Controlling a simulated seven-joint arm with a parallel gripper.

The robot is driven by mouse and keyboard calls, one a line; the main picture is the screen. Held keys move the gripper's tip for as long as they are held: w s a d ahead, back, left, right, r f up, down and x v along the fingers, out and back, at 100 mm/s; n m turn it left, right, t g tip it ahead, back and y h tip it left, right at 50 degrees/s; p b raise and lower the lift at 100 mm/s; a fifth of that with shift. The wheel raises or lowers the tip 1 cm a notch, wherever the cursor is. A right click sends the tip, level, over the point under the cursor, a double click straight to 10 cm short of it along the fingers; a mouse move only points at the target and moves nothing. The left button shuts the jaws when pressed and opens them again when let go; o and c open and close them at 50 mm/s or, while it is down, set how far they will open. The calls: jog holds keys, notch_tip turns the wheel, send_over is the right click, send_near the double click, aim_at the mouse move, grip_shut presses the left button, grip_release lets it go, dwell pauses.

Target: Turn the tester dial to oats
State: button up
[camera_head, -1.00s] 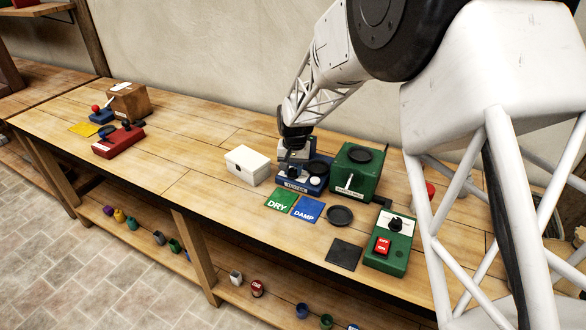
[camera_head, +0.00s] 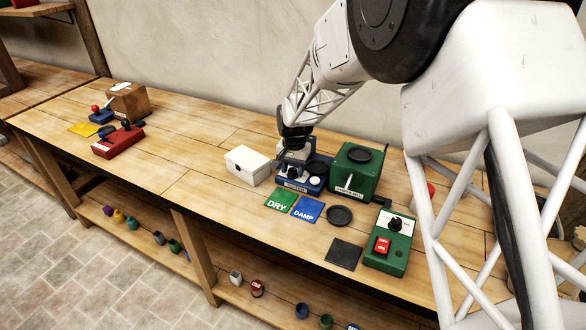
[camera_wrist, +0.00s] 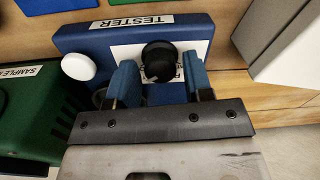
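The blue tester (camera_head: 311,189) stands on the bench, with its TESTER label on the front. In the wrist view the tester (camera_wrist: 85,42) shows a round black dial (camera_wrist: 160,58) over a white label plate, and a white round button. The lettering by the dial is mostly hidden, so I cannot read the setting. My gripper (camera_wrist: 159,66) is open, its two blue fingertips on either side of the dial with gaps visible. In the head view my gripper (camera_head: 295,156) is over the tester's back left part and hides the dial.
A white box (camera_head: 246,166) stands close on the tester's left. The green sample mill (camera_head: 357,176) is close on its right. Green DRY (camera_head: 280,200) and blue DAMP (camera_head: 308,209) cards lie in front. A green switch box (camera_head: 388,244) stands further right. The bench's left middle is clear.

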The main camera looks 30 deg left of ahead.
aim_at(294, 169)
jog(key=shift+o, duration=0.7)
jog(key=shift+d+r, duration=0.1)
jog(key=shift+r, duration=3.8)
